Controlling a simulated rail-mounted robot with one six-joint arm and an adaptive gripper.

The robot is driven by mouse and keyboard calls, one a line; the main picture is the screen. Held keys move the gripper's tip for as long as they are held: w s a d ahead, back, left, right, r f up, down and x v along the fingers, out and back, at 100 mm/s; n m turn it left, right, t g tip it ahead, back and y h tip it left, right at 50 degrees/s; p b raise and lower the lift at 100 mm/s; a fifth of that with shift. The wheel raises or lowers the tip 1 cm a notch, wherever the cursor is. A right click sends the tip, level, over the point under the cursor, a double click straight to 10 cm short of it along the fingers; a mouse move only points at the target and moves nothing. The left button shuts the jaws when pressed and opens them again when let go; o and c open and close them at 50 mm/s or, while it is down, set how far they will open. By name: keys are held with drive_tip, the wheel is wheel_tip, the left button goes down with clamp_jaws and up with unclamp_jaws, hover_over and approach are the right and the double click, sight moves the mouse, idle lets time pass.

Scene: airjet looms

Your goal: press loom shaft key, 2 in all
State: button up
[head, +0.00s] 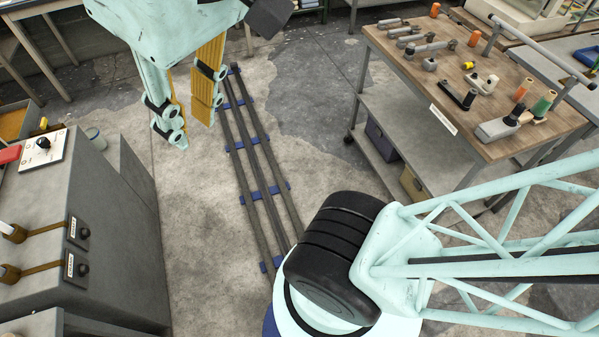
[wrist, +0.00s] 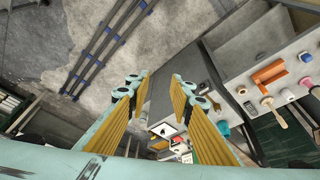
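Two dark plates with round black keys and small white labels sit on the grey loom cabinet at the left of the head view, an upper key (head: 82,232) and a lower key (head: 81,269). The label text is too small to read. A white panel (head: 42,149) with a black knob lies farther back on the cabinet; a similar panel (wrist: 166,129) shows between the fingers in the wrist view. My gripper (head: 194,130) hangs in the air right of the cabinet, apart from the keys. Its yellow-padded fingers (wrist: 160,80) are open and empty.
The grey cabinet (head: 125,215) stands close at the left. Dark rails (head: 262,175) run along the open concrete floor. A wooden-topped workbench (head: 465,70) with tools and spools stands at the right. Brown-banded fittings (head: 14,233) protrude beside the keys.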

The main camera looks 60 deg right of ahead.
drive_tip(key=shift+s+f, duration=0.15)
drive_tip(key=shift+f, duration=0.05)
clamp_jaws()
drive_tip(key=shift+s+f, duration=0.1)
idle(0.9)
